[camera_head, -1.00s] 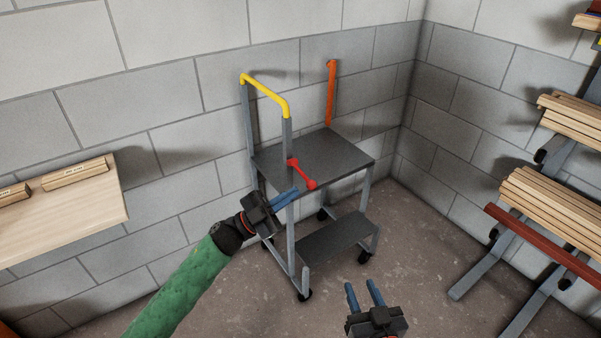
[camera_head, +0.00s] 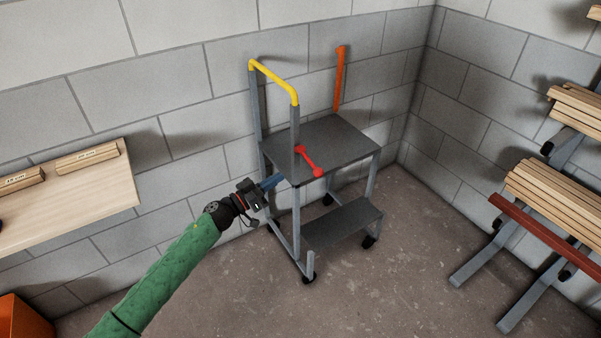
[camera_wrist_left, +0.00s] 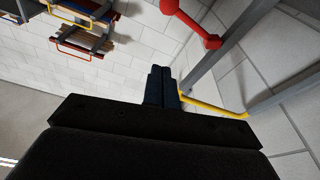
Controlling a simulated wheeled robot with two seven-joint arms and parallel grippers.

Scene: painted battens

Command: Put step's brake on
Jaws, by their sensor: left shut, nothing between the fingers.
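The step (camera_head: 325,141) is a grey rolling frame with two dark treads, a yellow handrail (camera_head: 272,80) and small black castors. A red brake lever (camera_head: 311,162) with a knob at its lower end slants across the near left side of the top tread. It also shows at the top of the left wrist view (camera_wrist_left: 190,22). My left gripper (camera_head: 272,183) is shut and empty, just left of the step's front post and below the lever, apart from the lever's knob. Whether its fingertips touch the post I cannot tell. My right gripper is out of view.
A wooden shelf (camera_head: 90,190) with labelled blocks is at the left, above an orange box (camera_head: 22,322). A rack of battens (camera_head: 560,200) stands at the right. An orange upright bar (camera_head: 339,78) is behind the step. The floor in front is clear.

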